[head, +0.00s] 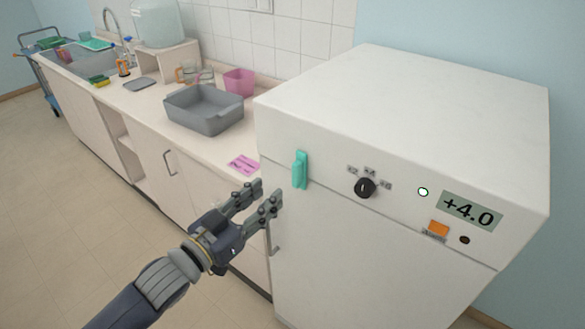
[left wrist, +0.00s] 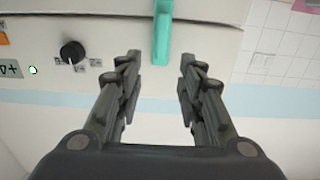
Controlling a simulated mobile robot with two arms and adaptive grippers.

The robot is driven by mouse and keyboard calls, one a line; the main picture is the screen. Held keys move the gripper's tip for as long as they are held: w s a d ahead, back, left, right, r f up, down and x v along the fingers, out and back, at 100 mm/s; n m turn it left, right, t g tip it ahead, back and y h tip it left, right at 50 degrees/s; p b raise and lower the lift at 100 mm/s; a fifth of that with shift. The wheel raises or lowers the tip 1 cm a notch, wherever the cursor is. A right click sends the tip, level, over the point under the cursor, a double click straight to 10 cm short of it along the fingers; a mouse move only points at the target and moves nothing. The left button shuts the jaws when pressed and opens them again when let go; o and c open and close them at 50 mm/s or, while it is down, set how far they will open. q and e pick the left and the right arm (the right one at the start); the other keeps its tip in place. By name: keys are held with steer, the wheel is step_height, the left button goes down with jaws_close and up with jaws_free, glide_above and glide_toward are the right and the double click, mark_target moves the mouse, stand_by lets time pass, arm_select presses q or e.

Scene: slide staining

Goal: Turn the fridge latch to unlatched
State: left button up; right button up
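The white fridge (head: 400,110) stands at the right of the head view. Its teal latch (head: 300,170) sits upright on the front, across the seam between the top panel and the door. In the left wrist view the latch (left wrist: 162,32) shows at the top middle, its end between and beyond the fingertips. My left gripper (head: 268,196) is open and empty, in front of the fridge, lower left of the latch and apart from it. In the left wrist view its two fingers (left wrist: 160,60) are spread wide. My right gripper is in neither view.
A black knob (head: 365,188), an orange switch (head: 438,228) and a +4.0 display (head: 470,212) are on the fridge panel. The counter left of the fridge holds a grey basin (head: 204,118), a pink container (head: 239,82) and a pink card (head: 244,165).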

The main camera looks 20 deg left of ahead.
mark_target(294, 171)
arm_select(q)
steer(key=p+x, duration=0.3)
steer(key=x, duration=0.6)
steer(key=shift+w, duration=0.35)
steer(key=shift+w+d+f, duration=0.1)
steer(key=shift+w+d, duration=0.1)
steer(key=shift+w, duration=0.2)
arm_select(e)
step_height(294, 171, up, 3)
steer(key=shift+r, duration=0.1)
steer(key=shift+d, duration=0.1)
arm_select(q)
steer(key=c, duration=0.8)
jaws_close()
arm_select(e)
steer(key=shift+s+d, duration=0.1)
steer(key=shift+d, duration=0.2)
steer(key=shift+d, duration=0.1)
